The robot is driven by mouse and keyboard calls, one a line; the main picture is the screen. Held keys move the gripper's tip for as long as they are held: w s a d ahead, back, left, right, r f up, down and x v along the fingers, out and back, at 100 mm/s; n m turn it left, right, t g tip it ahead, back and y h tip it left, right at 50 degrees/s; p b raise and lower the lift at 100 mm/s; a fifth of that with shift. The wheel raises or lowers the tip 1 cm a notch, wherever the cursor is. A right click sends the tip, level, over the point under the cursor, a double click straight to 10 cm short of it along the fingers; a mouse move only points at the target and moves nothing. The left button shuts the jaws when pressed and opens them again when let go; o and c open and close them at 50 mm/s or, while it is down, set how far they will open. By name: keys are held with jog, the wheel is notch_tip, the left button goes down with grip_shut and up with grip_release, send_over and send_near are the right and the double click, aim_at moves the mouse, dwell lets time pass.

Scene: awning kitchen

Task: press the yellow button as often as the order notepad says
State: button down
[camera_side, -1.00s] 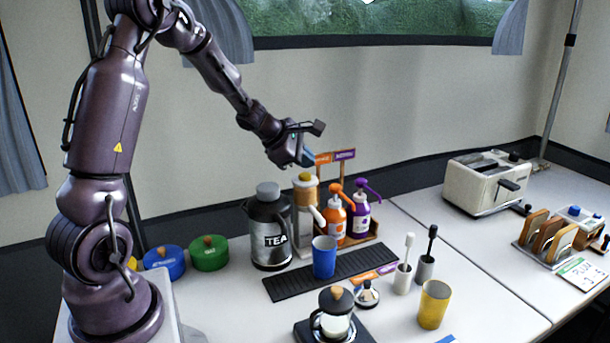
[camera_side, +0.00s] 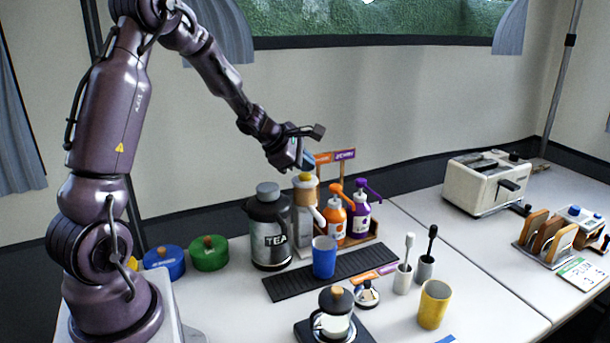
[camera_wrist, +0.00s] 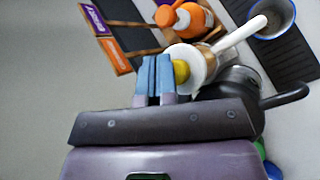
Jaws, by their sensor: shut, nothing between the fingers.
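The yellow button (camera_wrist: 181,71) sits on top of a pale dispenser with a white spout arm. In the side view the yellow top (camera_side: 305,179) of this dispenser stands beside the tea pot. My gripper (camera_side: 309,163) is just above the yellow top, with its blue fingers shut and empty. In the wrist view the shut fingers (camera_wrist: 154,70) partly cover the button's left side; I cannot tell whether they touch it. The order notepad (camera_side: 582,274), a white card with a green top edge, lies at the far right; its writing is too small to read surely.
A tea pot (camera_side: 269,240) stands left of the dispenser, orange (camera_side: 334,218) and purple (camera_side: 360,215) pump bottles right of it. A blue cup (camera_side: 324,260) stands in front on a black mat (camera_side: 282,287). A small sign (camera_side: 345,155) rises behind the bottles.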

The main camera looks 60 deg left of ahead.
aim_at(305, 176)
jog(key=shift+f, duration=0.55)
dwell(0.7)
jog(key=shift+r, duration=1)
jog(key=shift+r, duration=2.55)
